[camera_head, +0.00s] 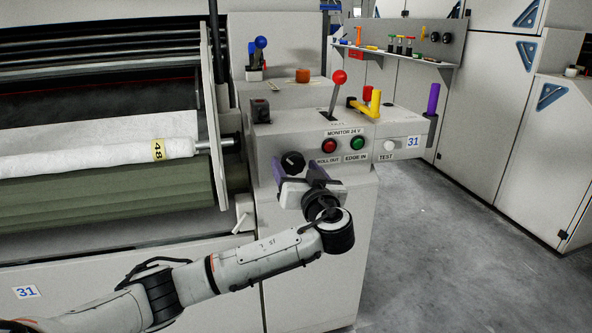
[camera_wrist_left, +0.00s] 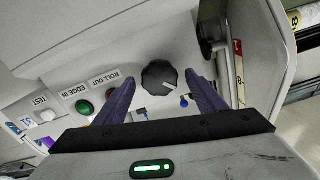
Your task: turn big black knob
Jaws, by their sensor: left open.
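The big black knob (camera_head: 292,162) is on the sloped front of the grey control box, left of the red button. In the left wrist view the knob (camera_wrist_left: 160,75) shows a white pointer mark on its lower right. My left gripper (camera_head: 296,175) is in front of the knob. In the left wrist view its two purple fingers (camera_wrist_left: 163,90) are apart, one on each side of the knob, with a gap to it on both sides. Nothing is between the fingers but the view of the knob. My right gripper is not in view.
A red button (camera_head: 329,145), a green button (camera_head: 358,144) and a white test button (camera_head: 389,146) sit right of the knob. A red-ball lever (camera_head: 339,78) and a yellow handle (camera_head: 370,105) stand above. The fabric roll (camera_head: 95,158) is left. Open floor lies right.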

